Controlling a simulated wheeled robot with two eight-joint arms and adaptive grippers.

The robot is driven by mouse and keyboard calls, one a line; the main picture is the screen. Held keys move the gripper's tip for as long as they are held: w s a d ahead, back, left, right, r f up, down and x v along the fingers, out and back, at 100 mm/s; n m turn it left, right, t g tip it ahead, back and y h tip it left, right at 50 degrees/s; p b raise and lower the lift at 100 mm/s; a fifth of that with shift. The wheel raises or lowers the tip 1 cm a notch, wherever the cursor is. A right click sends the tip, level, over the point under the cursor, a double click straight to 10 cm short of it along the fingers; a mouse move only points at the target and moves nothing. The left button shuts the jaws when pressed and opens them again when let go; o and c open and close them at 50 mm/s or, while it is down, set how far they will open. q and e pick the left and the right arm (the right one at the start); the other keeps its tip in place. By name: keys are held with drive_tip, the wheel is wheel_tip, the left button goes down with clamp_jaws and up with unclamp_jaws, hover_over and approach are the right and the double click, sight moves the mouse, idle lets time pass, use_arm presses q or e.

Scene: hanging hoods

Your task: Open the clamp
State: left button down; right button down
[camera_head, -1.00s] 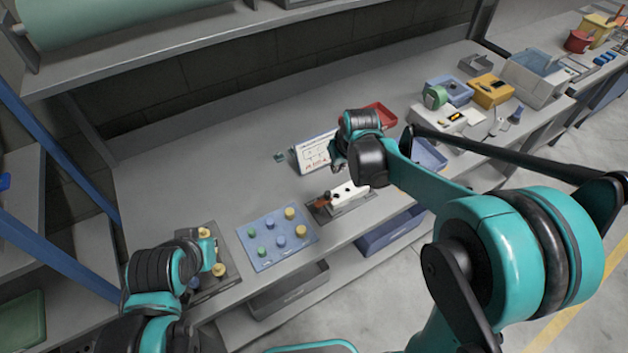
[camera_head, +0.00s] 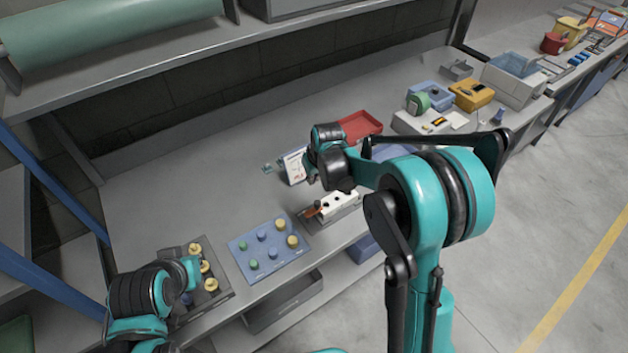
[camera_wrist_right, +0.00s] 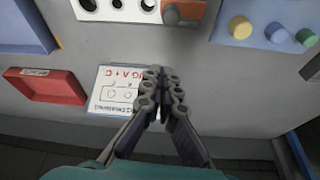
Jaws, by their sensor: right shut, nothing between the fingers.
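The clamp is a white block (camera_head: 338,203) with dark holes and an orange-brown lever (camera_head: 313,210) at its left end, on a dark plate near the table's front edge. In the right wrist view the white block (camera_wrist_right: 117,8) and lever (camera_wrist_right: 184,12) are cut off by the top edge. My right gripper (camera_head: 313,178) is behind the clamp, beside the whiteboard card (camera_head: 293,166). In the wrist view its fingertips (camera_wrist_right: 158,74) are together and empty, apart from the lever. My left arm is at the lower left; its fingers are hidden.
A blue peg board (camera_head: 268,246) lies left of the clamp, and a dark tray with yellow pegs (camera_head: 212,284) is by my left arm. A red tray (camera_head: 361,126) is behind my right arm. The table's back left is clear.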

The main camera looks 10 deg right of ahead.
drive_tip(key=x, duration=0.2)
drive_tip(key=b+x, duration=0.1)
drive_tip(key=x, duration=0.3)
drive_tip(key=shift+s+f, duration=0.2)
drive_tip(key=shift+f, duration=0.15)
drive_tip(key=shift+s+d, duration=0.15)
drive_tip(key=shift+s, duration=0.45)
drive_tip(key=shift+s+d, duration=0.15)
drive_tip(key=shift+s, duration=0.45)
drive_tip(key=shift+s+d+r, duration=0.1)
drive_tip(key=shift+s+r, duration=0.05)
drive_tip(key=shift+s, duration=0.35)
drive_tip(key=shift+b, duration=0.3)
